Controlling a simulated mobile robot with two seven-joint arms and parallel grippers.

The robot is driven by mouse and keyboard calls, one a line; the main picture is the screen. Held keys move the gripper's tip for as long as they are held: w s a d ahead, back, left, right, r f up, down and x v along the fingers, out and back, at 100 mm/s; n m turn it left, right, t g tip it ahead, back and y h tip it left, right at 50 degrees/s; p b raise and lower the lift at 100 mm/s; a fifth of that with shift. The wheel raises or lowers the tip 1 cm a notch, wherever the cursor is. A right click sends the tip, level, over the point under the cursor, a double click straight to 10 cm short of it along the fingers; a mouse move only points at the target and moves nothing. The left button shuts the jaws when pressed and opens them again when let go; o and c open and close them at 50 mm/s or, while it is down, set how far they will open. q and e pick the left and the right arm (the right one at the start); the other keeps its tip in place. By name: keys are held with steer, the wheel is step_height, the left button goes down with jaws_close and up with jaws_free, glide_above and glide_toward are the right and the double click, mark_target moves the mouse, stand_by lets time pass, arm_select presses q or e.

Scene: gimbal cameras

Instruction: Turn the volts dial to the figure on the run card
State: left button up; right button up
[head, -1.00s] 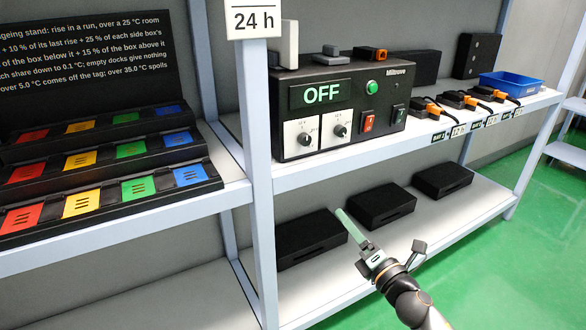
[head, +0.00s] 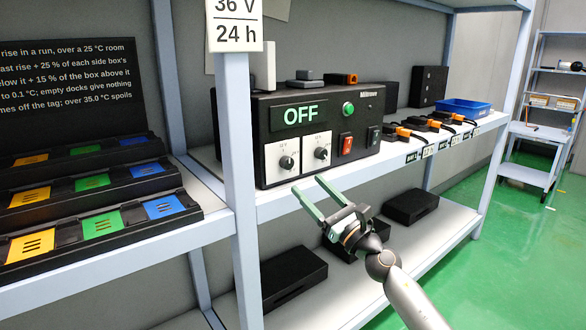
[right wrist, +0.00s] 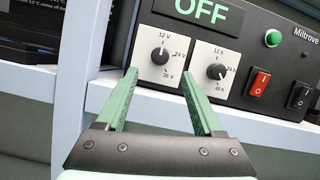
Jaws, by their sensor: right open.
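The power unit (head: 320,150) is a black box on the shelf, its display (head: 299,115) reading OFF. The volts dial (head: 286,162) is the left black knob on a white plate; the right wrist view shows it (right wrist: 160,55) marked 12 V, 24 V and 36 V, its pale mark seemingly toward 12 V. The hours dial (head: 321,153) sits to its right. The run card (head: 235,24) on the post reads 36 V over 24 h. My right gripper (head: 309,186) is open and empty, in front of and below the dials, apart from them. My left gripper is out of view.
A shelf post (head: 238,170) stands left of the unit. A green button (head: 348,108), a red switch (head: 345,144) and a black switch (head: 373,136) are right of the dials. The shelf's front edge (head: 270,207) runs below. Colored docks (head: 102,222) stand at left.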

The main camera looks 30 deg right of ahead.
mark_target(290, 166)
steer(key=x, duration=0.5)
steer(key=shift+w+r, duration=0.1)
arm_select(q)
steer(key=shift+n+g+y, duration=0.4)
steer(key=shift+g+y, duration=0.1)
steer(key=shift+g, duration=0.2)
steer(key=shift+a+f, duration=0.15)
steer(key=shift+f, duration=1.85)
arm_select(e)
steer(key=shift+x, duration=0.95)
steer(key=shift+a, duration=0.1)
jaws_close()
